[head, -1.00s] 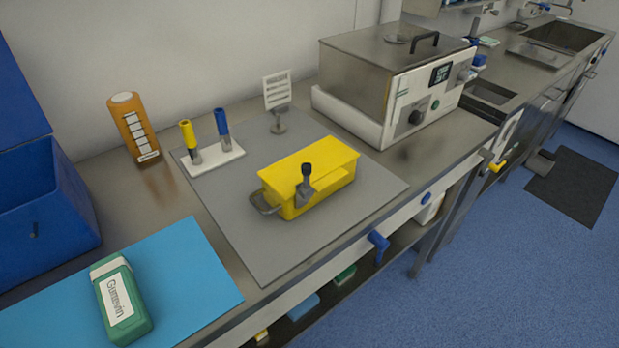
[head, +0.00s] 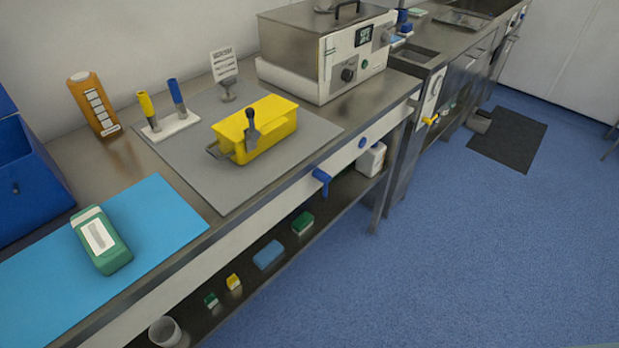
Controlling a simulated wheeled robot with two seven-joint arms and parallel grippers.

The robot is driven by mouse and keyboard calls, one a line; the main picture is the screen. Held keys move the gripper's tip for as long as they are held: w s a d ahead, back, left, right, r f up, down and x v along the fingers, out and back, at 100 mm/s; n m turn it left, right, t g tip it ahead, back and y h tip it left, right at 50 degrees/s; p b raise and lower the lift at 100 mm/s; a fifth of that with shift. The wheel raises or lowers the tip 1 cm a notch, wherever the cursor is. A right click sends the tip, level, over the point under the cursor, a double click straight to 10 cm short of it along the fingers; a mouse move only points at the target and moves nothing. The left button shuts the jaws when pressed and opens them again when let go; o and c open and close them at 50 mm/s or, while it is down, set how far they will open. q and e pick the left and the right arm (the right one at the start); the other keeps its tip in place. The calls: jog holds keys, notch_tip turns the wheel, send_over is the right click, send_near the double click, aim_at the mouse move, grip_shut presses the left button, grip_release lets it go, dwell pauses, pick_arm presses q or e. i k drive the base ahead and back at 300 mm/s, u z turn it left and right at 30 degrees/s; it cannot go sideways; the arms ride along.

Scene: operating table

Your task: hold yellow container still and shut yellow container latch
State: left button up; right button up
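The yellow container (head: 268,138) stands on the grey mat (head: 190,178) on the steel bench, with its yellow lid on top. A dark latch lever (head: 251,124) with a black knob stands up at its front side. From this angle I cannot tell whether the latch is engaged. Neither of my grippers shows in the head view, and nothing touches the container.
Behind the container are a white holder (head: 176,127) with a yellow and a blue tube, a small sign (head: 224,66) and a steel bath (head: 322,55). A green box (head: 101,240) lies on the blue mat (head: 150,205). Blue floor (head: 430,240) is clear at right.

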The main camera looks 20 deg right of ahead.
aim_at(253, 133)
jog(key=k, duration=0.5)
jog(key=u, duration=1.1)
jog(key=i, duration=0.7)
jog(key=z, duration=1.9)
